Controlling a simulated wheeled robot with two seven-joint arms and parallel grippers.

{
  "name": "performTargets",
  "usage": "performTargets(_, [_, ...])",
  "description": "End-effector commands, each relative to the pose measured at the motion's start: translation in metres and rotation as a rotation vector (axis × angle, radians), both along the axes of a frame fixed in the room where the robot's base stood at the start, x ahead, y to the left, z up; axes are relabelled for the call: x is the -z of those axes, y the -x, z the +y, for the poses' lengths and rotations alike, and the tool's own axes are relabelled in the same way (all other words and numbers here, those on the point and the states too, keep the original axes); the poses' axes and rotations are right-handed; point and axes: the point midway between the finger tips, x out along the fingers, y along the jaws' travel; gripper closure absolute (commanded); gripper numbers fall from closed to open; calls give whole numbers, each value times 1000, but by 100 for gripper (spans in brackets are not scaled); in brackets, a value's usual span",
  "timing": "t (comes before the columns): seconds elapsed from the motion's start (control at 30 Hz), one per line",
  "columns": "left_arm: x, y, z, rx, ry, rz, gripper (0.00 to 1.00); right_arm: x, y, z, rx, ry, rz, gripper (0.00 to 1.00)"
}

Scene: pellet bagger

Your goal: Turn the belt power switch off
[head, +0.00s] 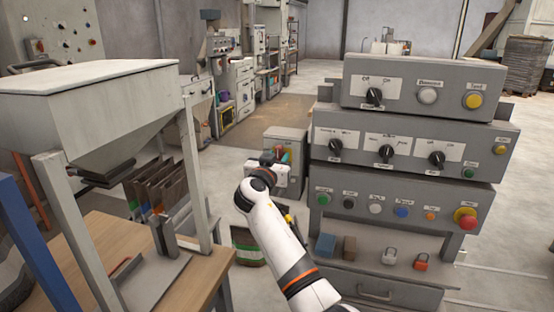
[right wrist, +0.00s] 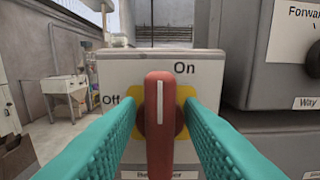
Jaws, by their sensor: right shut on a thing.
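The belt power switch is a red rotary handle (right wrist: 160,125) with a white line, on a yellow plate (right wrist: 188,98) on the front of a grey box (right wrist: 200,70). The handle stands upright, with its line pointing up. "Off" is printed at its left and "On" above it, slightly right. My right gripper (right wrist: 160,135) has its teal fingers on both sides of the handle and is shut on it. In the head view the box (head: 287,137) stands left of the control panels, with my right gripper (head: 283,156) at its front. My left gripper is out of view.
Stacked grey control panels (head: 410,133) with knobs and buttons stand close on the right. A hopper (head: 90,95) on legs and a wooden table (head: 110,245) are on the left. Floor behind the box is open.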

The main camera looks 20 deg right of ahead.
Motion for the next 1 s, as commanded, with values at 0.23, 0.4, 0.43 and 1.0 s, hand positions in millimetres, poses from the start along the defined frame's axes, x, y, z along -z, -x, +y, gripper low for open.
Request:
performTargets(0.23, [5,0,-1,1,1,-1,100,2,0,1,0,62,44,89])
performTargets(0.4, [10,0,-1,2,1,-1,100,3,-1,2,0,160,111,89])
performTargets(0.43, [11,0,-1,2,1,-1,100,3,-1,3,0,182,125,89])
performTargets(1.0, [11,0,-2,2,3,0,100,4,-5,8,-2,628,428,89])
